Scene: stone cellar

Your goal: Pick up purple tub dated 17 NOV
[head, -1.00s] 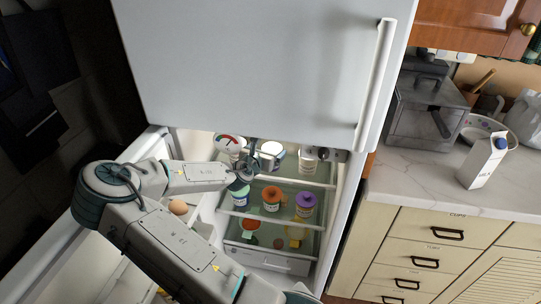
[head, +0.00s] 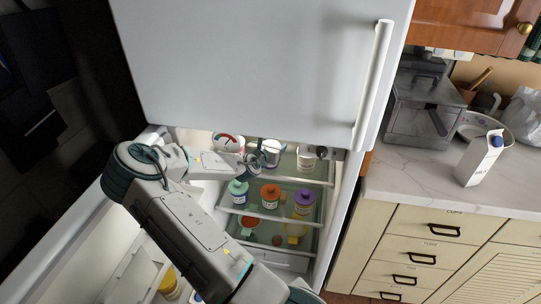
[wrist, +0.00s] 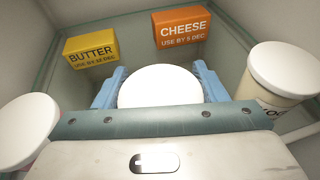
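A jar with a purple lid (head: 304,198) stands on the middle fridge shelf at the right in the head view; its date is too small to read. My gripper (head: 254,160) reaches into the top shelf, above and left of that jar. In the wrist view my gripper's blue fingers (wrist: 160,78) are spread on either side of a round white-lidded tub (wrist: 160,88). This tub also shows in the head view (head: 271,150). Its body colour and date are hidden from the wrist camera. I cannot tell whether the fingers touch it.
A butter box (wrist: 90,47) and an orange cheese box (wrist: 180,27) lie beyond the fingers. White-lidded tubs stand close at the right (wrist: 284,70) and left (wrist: 27,130). A green-lidded jar (head: 238,190) and an orange-lidded jar (head: 270,194) share the shelf below.

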